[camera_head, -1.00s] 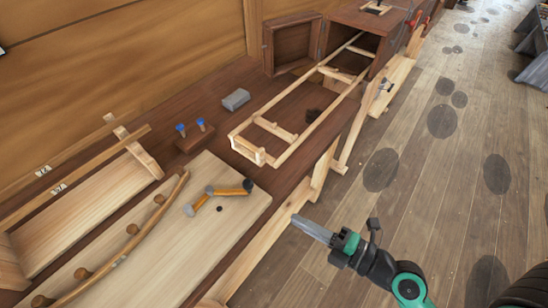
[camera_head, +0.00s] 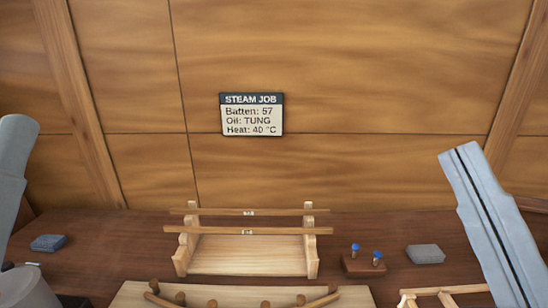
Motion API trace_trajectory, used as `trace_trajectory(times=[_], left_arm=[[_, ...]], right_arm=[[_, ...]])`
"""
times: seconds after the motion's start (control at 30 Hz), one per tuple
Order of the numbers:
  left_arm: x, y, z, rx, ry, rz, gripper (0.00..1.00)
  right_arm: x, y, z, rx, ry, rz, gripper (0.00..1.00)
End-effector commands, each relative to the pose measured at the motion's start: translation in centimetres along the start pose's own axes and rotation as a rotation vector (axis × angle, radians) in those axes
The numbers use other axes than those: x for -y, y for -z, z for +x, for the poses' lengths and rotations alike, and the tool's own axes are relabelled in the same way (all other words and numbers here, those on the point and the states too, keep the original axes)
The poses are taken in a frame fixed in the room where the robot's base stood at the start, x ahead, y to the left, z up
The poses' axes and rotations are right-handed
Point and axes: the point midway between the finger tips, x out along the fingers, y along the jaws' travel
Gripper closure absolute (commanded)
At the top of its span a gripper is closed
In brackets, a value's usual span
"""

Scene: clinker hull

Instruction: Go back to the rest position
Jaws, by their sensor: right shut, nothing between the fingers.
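My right gripper (camera_head: 463,157) rises from the lower right corner, large and close. Its two grey fingers lie together with only a thin dark slit between them, and nothing is held. It points up and to the left, in front of the wall and the right end of the bench. At the left edge a grey piece of my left gripper (camera_head: 16,150) shows, cut off by the picture edge. Whether its fingers are apart cannot be seen.
A STEAM JOB sign (camera_head: 252,115) hangs on the wall.

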Motion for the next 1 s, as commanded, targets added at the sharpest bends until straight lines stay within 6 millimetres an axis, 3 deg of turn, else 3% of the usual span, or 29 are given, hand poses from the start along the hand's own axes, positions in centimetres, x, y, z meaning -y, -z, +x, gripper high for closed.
trace_trajectory(times=[0.03, 0.1, 0.2, 0.33, 0.4, 0.57, 1.0], left_arm=[[0.0, 0.0, 0.0, 0.000, 0.000, 0.000, 0.29], [0.0, 0.0, 0.0, 0.000, 0.000, 0.000, 0.29], [0.0, 0.0, 0.0, 0.000, 0.000, 0.000, 0.29], [0.0, 0.0, 0.0, 0.000, 0.000, 0.000, 0.29], [0.0, 3.4, 3.8, 0.003, 0.000, 0.000, 0.29], [0.0, 8.1, 8.7, -0.001, 0.000, 0.000, 0.29], [0.1, 22.2, 24.1, 0.000, 0.000, 0.000, 0.29]], right_arm=[[-1.8, 0.6, 1.0, 0.003, -0.047, 0.124, 1.00], [-3.2, -0.1, 1.5, 0.033, -0.094, 0.307, 1.00], [-3.5, -1.8, 1.4, 0.083, -0.135, 0.570, 1.00], [-3.6, -2.6, 1.3, 0.085, -0.171, 0.933, 1.00], [-6.9, -1.0, 5.1, 0.083, -0.171, 0.931, 1.00], [-11.0, 1.0, 9.9, 0.083, -0.170, 0.929, 1.00], [-24.1, 7.2, 24.9, 0.083, -0.169, 0.928, 1.00]])
